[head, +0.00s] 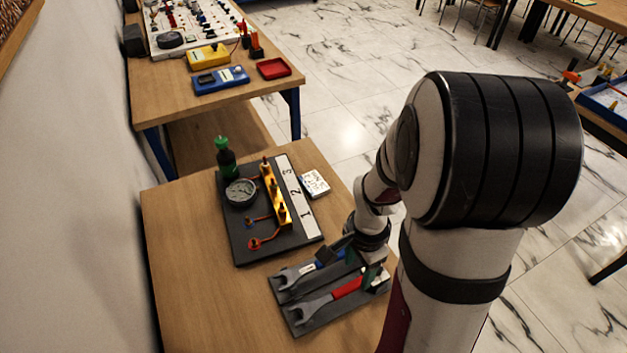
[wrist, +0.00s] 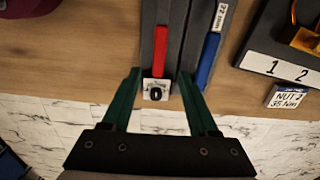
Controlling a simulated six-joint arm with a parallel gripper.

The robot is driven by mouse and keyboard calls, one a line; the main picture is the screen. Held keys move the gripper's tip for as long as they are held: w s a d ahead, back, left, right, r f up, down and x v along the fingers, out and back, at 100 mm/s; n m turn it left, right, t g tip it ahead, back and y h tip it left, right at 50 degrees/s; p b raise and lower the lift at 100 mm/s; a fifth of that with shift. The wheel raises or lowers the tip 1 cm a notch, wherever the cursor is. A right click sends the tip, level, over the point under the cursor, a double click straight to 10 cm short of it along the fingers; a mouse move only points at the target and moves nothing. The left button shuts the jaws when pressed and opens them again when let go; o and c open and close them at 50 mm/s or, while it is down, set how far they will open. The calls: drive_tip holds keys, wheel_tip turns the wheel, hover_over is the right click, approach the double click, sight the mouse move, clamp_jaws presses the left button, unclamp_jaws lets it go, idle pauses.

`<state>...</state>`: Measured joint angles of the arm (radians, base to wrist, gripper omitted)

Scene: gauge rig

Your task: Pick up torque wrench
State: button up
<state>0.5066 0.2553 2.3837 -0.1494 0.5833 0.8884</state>
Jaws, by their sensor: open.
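Two wrenches with grey open-ended heads lie side by side in a dark tray (head: 304,328). One has a red handle (head: 347,287) and the other has a blue handle (head: 325,257). In the wrist view, the blue handle (wrist: 208,58) bears a label that seems to read "22 Nm". The red handle (wrist: 160,48) ends in a pale piece with a dark round mark. My gripper (wrist: 159,72) is open, its green fingers either side of the red handle's end, with nothing gripped. In the head view, my gripper (head: 374,276) is over the tray's right end, partly hiding it.
A dark gauge board (head: 240,225) with a dial, a yellow block and a strip numbered 1 to 3 stands behind the tray. A card (wrist: 287,98) reads "NUT 2 35 Nm". Bare wood lies left of the tray.

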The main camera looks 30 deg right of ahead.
sight(355, 283)
wheel_tip(355, 283, down, 6)
drive_tip(key=shift+s+r, duration=0.1)
drive_tip(key=shift+r, duration=0.15)
clamp_jaws()
idle(1.2)
